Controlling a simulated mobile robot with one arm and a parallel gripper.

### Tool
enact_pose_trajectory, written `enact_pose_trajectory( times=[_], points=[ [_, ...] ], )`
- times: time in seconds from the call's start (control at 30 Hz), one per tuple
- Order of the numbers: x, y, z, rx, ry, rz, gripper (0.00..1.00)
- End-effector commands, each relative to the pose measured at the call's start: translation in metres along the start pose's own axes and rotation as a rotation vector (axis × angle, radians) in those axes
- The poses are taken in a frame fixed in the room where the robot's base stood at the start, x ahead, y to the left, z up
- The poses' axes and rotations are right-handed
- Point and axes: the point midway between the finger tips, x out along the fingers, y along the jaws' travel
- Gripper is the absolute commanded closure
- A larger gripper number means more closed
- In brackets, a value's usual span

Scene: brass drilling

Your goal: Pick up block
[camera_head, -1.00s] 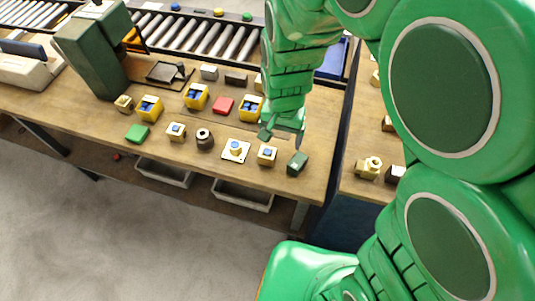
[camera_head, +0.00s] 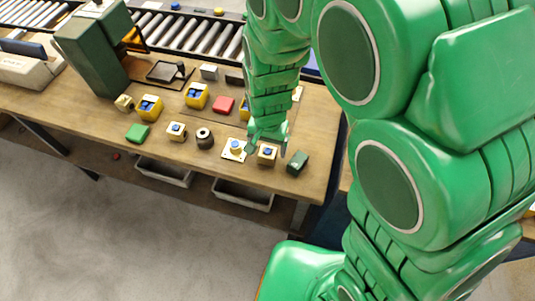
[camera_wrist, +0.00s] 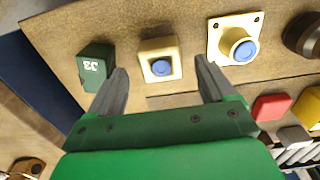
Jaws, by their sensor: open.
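Several small blocks stand on the wooden bench; the pictures do not mark which one is meant. My gripper (camera_head: 267,148) is open and empty, low over the front right part of the bench. In the wrist view, its fingertips (camera_wrist: 161,68) lie to either side of a cream block with a blue button (camera_wrist: 158,49). That block also shows in the head view (camera_head: 267,158). Its height gap to the fingers is hard to tell. A dark green block with white lettering (camera_wrist: 93,67) stands just outside one finger; it also shows in the head view (camera_head: 298,163).
A cream plate with a blue button (camera_wrist: 217,45) lies just beyond the other finger. A dark cylinder (camera_head: 204,139), red block (camera_head: 223,105) and yellow bins (camera_head: 150,107) stand nearby. The bench's front edge (camera_head: 240,183) is close to the cream block.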

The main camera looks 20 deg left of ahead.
Motion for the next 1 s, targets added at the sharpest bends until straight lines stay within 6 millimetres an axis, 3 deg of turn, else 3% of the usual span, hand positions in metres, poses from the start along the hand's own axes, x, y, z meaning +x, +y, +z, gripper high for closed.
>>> enact_pose_trajectory(
  times=[0.3,0.63,1.0],
  points=[
    [0.033,-0.001,0.0,-0.001,-0.002,0.002,0.17],
    [0.038,-0.002,-0.001,-0.001,0.0,0.0,0.17],
    [0.038,-0.002,-0.001,0.0,0.0,0.0,0.74]
  ],
)
